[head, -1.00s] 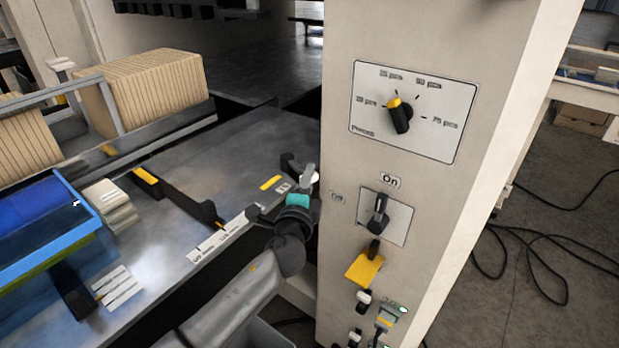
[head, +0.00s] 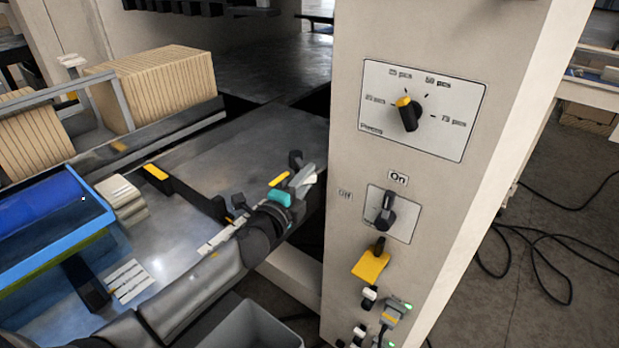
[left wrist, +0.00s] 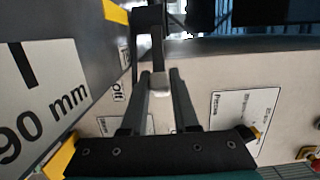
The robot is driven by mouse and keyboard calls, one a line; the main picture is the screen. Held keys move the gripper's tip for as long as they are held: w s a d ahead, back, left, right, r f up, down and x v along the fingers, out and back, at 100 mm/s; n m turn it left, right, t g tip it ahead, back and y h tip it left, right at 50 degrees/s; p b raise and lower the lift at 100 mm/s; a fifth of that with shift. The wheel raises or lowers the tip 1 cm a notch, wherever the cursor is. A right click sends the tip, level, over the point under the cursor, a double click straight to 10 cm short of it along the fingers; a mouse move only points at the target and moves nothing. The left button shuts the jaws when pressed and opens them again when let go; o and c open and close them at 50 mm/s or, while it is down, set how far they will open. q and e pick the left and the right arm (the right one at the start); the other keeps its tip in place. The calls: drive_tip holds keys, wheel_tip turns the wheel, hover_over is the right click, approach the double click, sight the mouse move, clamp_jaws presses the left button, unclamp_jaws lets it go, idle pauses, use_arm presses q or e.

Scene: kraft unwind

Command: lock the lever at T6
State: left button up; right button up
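A dark lever with a pale knob stands at the right end of the grey machine bed, close to the cream column; its black base (head: 296,158) shows behind my gripper. In the left wrist view its dark arm (left wrist: 157,45) runs down to the pale knob (left wrist: 158,84). My left gripper (head: 307,175) has its fingers on either side of this knob, and the knob fills the gap between them. The fingers also show in the left wrist view (left wrist: 160,92). I cannot read a T6 label. My right gripper is out of view.
The cream column (head: 345,240) has a dial panel (head: 455,120), an On/Off switch (head: 387,210) and a yellow tag (head: 370,266). A blue tray (head: 100,218) lies left on the bed. A grey bin (head: 255,328) stands below my left arm.

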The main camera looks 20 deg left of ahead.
use_arm(q)
drive_tip(key=o, duration=0.4)
drive_tip(key=shift+c, duration=0.2)
drive_tip(key=s+b, duration=0.1)
drive_tip(key=s, duration=1.4)
drive_tip(key=shift+a, duration=0.3)
drive_tip(key=shift+s, duration=0.1)
drive_tip(key=shift+c, duration=0.2)
